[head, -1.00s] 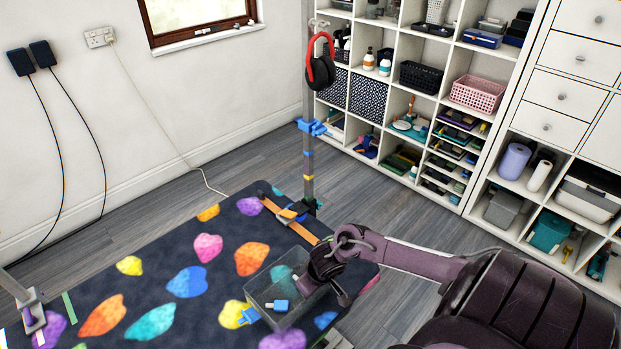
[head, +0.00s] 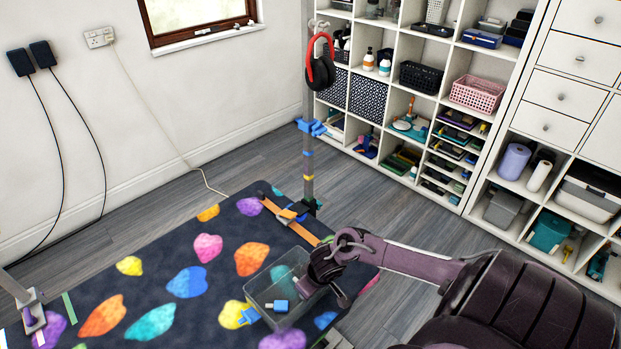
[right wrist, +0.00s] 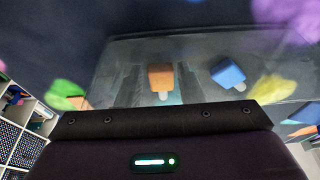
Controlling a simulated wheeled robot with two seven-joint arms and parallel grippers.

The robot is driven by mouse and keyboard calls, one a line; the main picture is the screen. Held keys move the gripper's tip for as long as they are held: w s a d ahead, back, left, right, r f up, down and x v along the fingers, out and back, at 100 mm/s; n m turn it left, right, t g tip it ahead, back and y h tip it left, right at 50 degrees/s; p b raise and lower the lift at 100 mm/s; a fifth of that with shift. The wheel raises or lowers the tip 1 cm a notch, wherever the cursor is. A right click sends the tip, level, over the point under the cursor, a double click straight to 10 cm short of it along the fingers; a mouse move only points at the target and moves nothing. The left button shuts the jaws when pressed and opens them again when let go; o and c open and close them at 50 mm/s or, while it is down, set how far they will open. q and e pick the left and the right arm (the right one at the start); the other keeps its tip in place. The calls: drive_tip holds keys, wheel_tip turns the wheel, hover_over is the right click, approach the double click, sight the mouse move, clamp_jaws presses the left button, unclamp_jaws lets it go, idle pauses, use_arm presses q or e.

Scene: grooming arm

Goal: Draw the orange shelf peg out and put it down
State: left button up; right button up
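The orange shelf peg (right wrist: 161,78) shows in the right wrist view, with a pale tip. It lies between the dark fingers of my right gripper (right wrist: 160,88), with gaps on both sides, so the fingers look open. A clear tray (head: 247,297) sits on the patterned table, and the orange peg appears in or just over it; I cannot tell which. In the head view my right gripper (head: 326,278) is at the tray's right side and hides the orange peg. A blue peg (head: 277,306) lies in the tray; it also shows in the right wrist view (right wrist: 228,73). My left gripper is out of view.
The table (head: 150,268) has a dark cover with coloured shapes. An upright post (head: 308,165) with blue and yellow fittings stands at its far edge, near an orange strap (head: 305,233). Red headphones (head: 320,70) hang from the post. Shelves stand behind.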

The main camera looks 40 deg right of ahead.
drive_tip(key=o, duration=0.3)
drive_tip(key=p+v, duration=0.1)
drive_tip(key=v, duration=0.6)
drive_tip(key=shift+s+r, duration=0.15)
drive_tip(key=shift+r, duration=0.2)
idle(0.5)
